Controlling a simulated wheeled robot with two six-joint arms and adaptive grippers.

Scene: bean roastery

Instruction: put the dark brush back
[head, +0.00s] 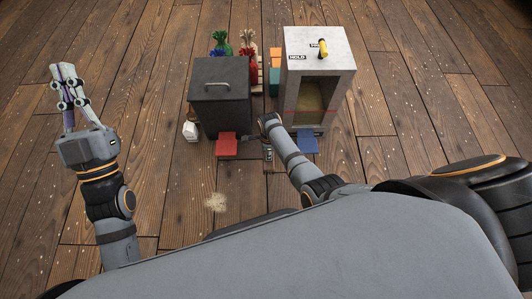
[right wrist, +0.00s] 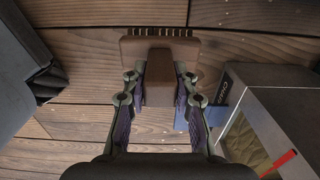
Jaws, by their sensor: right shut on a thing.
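The dark brown brush (right wrist: 160,50) is held in my right gripper (right wrist: 160,88), which is shut on its block-like handle. Its wide head and dark bristles point away from the wrist. In the head view my right gripper (head: 267,150) hangs between the red and blue pads, and the brush is too small or hidden to make out there. My left gripper (head: 63,72) is raised far to the left, empty and apparently open, apart from everything.
A dark box with a handle (head: 221,93) stands left of a pale open-fronted cabinet (head: 336,55) labelled HOLD. A red pad (head: 227,145) and a blue pad (head: 308,141) lie before them. A small white item (head: 190,131) and pale debris (head: 215,202) are on the plank floor.

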